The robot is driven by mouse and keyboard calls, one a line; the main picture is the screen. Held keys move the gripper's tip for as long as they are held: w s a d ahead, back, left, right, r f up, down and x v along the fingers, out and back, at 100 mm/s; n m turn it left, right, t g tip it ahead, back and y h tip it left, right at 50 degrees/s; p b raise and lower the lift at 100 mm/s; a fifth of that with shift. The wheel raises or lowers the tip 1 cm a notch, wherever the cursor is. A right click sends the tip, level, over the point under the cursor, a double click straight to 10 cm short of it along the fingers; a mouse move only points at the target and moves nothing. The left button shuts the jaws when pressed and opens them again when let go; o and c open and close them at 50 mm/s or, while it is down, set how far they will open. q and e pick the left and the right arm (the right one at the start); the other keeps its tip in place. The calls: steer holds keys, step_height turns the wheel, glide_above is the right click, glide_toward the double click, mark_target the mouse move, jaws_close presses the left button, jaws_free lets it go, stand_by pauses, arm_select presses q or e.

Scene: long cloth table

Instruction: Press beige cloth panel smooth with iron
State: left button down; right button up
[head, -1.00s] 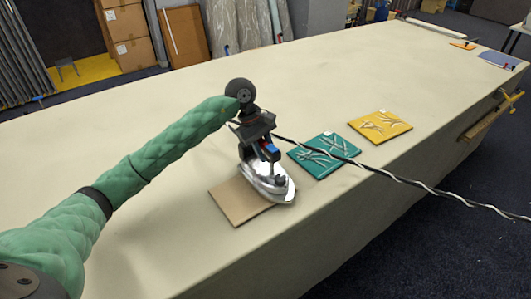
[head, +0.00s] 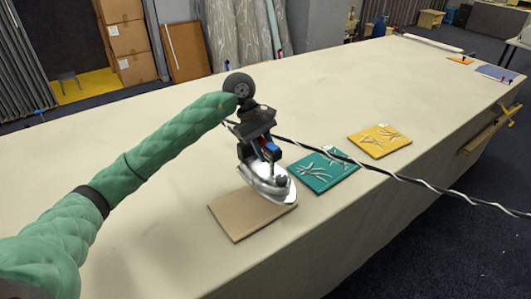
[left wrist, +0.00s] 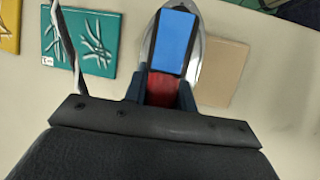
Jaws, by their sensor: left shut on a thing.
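The beige cloth panel (head: 240,217) lies flat near the table's front edge, and its visible part looks smooth. The silver iron (head: 268,182) is over its upper right part; I cannot tell whether it touches the cloth. My left gripper (head: 266,152) is shut on the iron's handle. In the left wrist view the handle shows a blue top (left wrist: 174,42) and a red part between the fingers (left wrist: 162,92). The panel (left wrist: 222,72) shows there to the right of the iron, partly hidden by it. My right gripper is not in view.
A teal panel (head: 309,175) with raised wrinkles lies just right of the iron, and a wrinkled yellow panel (head: 380,140) lies beyond it. A black-and-white cord (head: 400,178) runs from the iron to the right, above the teal panel. The table's left side (head: 130,130) is clear.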

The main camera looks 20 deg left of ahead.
arm_select(q)
steer(key=shift+r, duration=0.2)
steer(key=shift+r+b, duration=0.3)
steer(key=shift+r, duration=2.65)
